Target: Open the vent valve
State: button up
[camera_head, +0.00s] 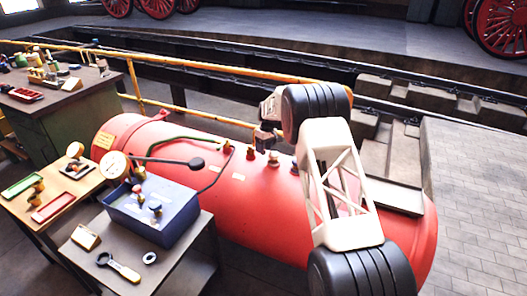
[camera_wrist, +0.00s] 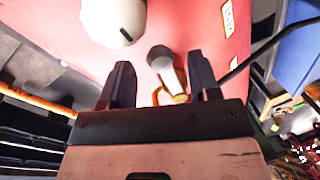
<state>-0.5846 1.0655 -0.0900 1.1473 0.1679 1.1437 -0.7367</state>
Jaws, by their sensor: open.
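Several small fittings stand along the top of the red tank (camera_head: 235,190). One is a brass fitting with a pale cap (camera_head: 274,159), and another (camera_head: 295,167) is to its right. I cannot tell which of them is the vent valve. My gripper (camera_head: 264,142) is over the tank, pointing down by these fittings and partly hiding them. In the wrist view my gripper (camera_wrist: 160,66) is open, with a brass fitting with a grey top (camera_wrist: 168,72) showing between its two dark fingers. I see no clear contact. A larger white rounded part (camera_wrist: 113,20) is beyond the left finger.
A spanner (camera_head: 120,267) lies on the front bench. A yellow rail (camera_head: 200,112) runs behind the tank. Paving at right is clear.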

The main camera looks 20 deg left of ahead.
jog(key=shift+s+f, duration=0.15)
jog(key=shift+f, duration=0.75)
jog(key=shift+c, duration=0.3)
grip_shut()
